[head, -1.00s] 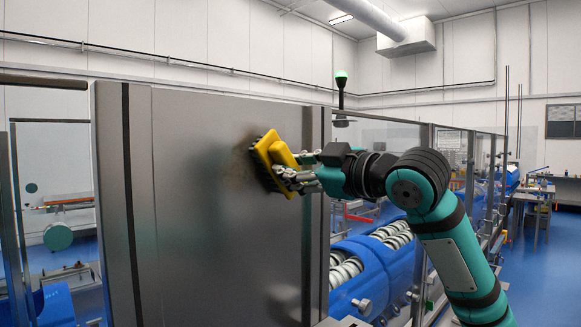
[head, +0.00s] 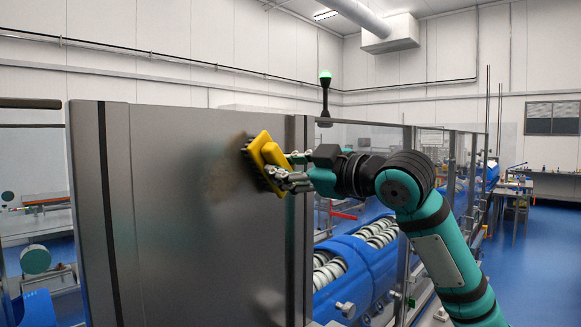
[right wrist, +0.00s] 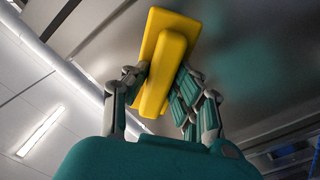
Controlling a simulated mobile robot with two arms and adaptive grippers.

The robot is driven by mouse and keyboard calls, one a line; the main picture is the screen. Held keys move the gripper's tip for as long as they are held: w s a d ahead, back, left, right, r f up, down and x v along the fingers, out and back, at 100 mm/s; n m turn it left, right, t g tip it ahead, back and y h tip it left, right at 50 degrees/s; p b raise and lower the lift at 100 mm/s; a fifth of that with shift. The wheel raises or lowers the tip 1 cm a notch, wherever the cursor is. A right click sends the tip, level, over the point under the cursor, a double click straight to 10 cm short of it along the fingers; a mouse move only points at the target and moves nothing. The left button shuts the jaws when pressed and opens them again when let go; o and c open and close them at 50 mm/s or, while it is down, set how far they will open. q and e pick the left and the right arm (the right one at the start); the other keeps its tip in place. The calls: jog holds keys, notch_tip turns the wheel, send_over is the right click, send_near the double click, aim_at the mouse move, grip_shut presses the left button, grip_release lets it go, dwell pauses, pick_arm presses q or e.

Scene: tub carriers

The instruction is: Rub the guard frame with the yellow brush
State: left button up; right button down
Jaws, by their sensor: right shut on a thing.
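The guard frame (head: 165,240) is a tall grey metal panel left of centre in the head view. A brownish smudge (head: 222,165) shows on its face beside the brush. My right gripper (head: 284,174) is shut on the yellow brush (head: 268,158). The brush is tilted, its dark bristles facing the panel at the panel's upper right; they look to be touching it. In the right wrist view the brush (right wrist: 165,65) sits between the fingers, with the grey panel (right wrist: 235,35) behind it. My left gripper is not in view.
Clear guard panels with metal posts (head: 447,180) run back to the right of the panel. Behind them lies a blue machine (head: 345,260) with pale rollers. A dark signal post (head: 325,98) rises behind. Blue floor (head: 540,260) is open at the right.

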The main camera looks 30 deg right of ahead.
jog(key=shift+s+a+p, duration=2.1)
jog(key=shift+s+a, duration=0.3)
jog(key=shift+a, duration=4.3)
jog(key=shift+w+d+r+p, duration=0.4)
jog(key=shift+d, duration=0.6)
jog(key=shift+w+d+r+p, duration=0.35)
jog(key=shift+d+p, duration=0.05)
jog(key=shift+d, duration=0.6)
jog(key=shift+w+d+r+p, duration=0.4)
jog(key=shift+d, duration=0.6)
jog(key=shift+w+d+f+p, duration=0.15)
jog(key=shift+w+d, duration=0.35)
jog(key=shift+d, duration=0.9)
jog(key=shift+w+d+r+p, duration=0.15)
jog(key=shift+w+d, duration=0.35)
jog(key=shift+d, duration=0.9)
jog(key=shift+w+d+f+p, duration=0.15)
jog(key=shift+w+d, duration=0.35)
jog(key=shift+d, duration=0.9)
jog(key=shift+a, duration=0.1)
jog(key=b+v, duration=0.2)
jog(key=v, duration=0.4)
